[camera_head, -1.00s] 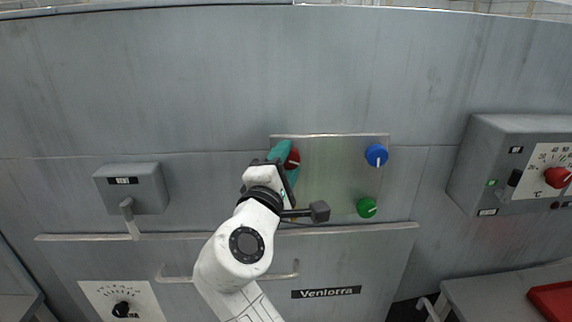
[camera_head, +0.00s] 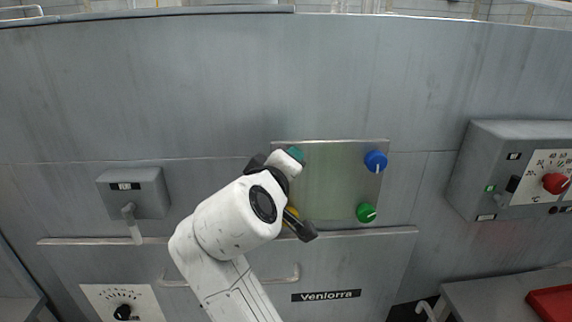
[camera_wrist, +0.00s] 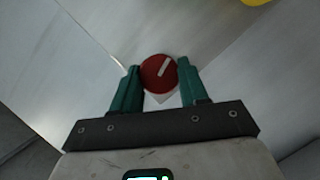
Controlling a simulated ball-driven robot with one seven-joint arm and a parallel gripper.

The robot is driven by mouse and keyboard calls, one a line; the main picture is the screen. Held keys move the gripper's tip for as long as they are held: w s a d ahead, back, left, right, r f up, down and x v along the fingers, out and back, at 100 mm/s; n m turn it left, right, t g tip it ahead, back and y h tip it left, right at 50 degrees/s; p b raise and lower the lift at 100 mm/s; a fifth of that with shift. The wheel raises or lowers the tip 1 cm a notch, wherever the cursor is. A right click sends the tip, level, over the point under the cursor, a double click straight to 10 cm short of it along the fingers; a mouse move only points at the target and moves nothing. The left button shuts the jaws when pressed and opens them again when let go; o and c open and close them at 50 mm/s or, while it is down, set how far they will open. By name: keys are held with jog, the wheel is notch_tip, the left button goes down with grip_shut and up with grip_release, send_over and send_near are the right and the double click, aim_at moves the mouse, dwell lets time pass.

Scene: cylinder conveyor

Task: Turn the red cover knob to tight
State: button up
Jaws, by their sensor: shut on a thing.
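The red cover knob (camera_wrist: 158,73) is round with a pale pointer line. In the wrist view it sits between the two green fingers of my gripper (camera_wrist: 160,84), which are shut on its sides. The pointer line slants up and to the right in that view. In the head view my gripper (camera_head: 295,155) is at the upper left corner of the cover plate (camera_head: 335,175), with only a bit of green finger showing. The red knob is hidden there behind my arm.
A blue knob (camera_head: 376,161) and a green knob (camera_head: 366,212) are on the plate's right side. A yellow knob (camera_head: 291,213) is partly hidden by my arm. A grey lever box (camera_head: 146,193) is at left, and a control box (camera_head: 505,160) at right.

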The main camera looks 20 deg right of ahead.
jog(key=shift+d+f+m+y, duration=0.1)
jog(key=shift+m+y, duration=0.3)
jog(key=shift+m, duration=0.3)
jog(key=shift+f, duration=0.1)
jog(key=o, duration=1.1)
jog(key=shift+c, duration=0.2)
jog(key=shift+r, duration=0.2)
jog(key=b+v, duration=0.1)
jog(key=v, duration=0.9)
jog(key=shift+s, duration=0.3)
jog(key=shift+r, duration=0.15)
